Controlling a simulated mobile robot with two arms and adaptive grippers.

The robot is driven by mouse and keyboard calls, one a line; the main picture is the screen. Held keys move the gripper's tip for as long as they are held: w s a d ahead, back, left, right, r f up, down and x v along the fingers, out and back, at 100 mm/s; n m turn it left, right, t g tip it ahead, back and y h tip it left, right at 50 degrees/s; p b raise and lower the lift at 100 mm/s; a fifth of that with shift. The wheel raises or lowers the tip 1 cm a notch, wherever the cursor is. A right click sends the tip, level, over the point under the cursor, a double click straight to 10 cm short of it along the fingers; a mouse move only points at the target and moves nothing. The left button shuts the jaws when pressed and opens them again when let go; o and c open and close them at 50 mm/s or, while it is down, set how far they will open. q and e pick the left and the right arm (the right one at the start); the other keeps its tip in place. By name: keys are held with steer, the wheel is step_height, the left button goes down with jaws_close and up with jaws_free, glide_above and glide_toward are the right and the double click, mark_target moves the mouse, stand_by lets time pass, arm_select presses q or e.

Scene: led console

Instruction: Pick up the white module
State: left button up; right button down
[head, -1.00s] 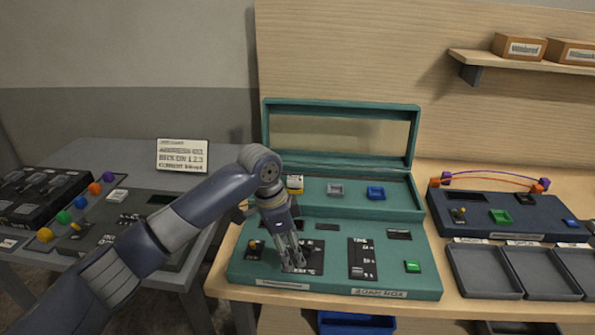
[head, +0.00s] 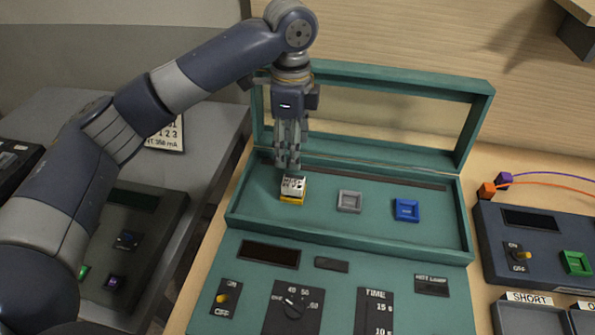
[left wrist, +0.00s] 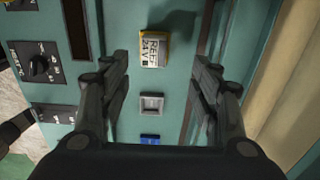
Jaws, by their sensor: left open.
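The white module (head: 293,187) is a small white block with dark lettering, seated on a yellow base at the left of the teal box's open upper compartment. It also shows in the left wrist view (left wrist: 153,50), with lettering that seems to read "REEF 24V". My left gripper (head: 287,163) points down just above and behind the module. My right gripper is not in view.
A grey socket (head: 349,201) and a blue socket (head: 406,209) sit to the module's right. The teal box's raised frame lid (head: 478,105) stands behind. A lower panel with a dial (head: 293,305) and switches lies in front. A dark console (head: 545,240) stands at the right.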

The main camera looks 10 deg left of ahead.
mark_target(293, 181)
arm_select(q)
steer(key=f, duration=0.3)
steer(key=shift+s+f+p, duration=0.35)
steer(key=shift+s, duration=0.05)
steer(key=shift+f, duration=0.3)
step_height(293, 181, down, 5)
steer(key=shift+s+d+p, duration=0.15)
steer(key=shift+p, duration=0.9)
steer(key=shift+f, duration=0.25)
steer(key=shift+c, duration=1)
steer(key=c, duration=1)
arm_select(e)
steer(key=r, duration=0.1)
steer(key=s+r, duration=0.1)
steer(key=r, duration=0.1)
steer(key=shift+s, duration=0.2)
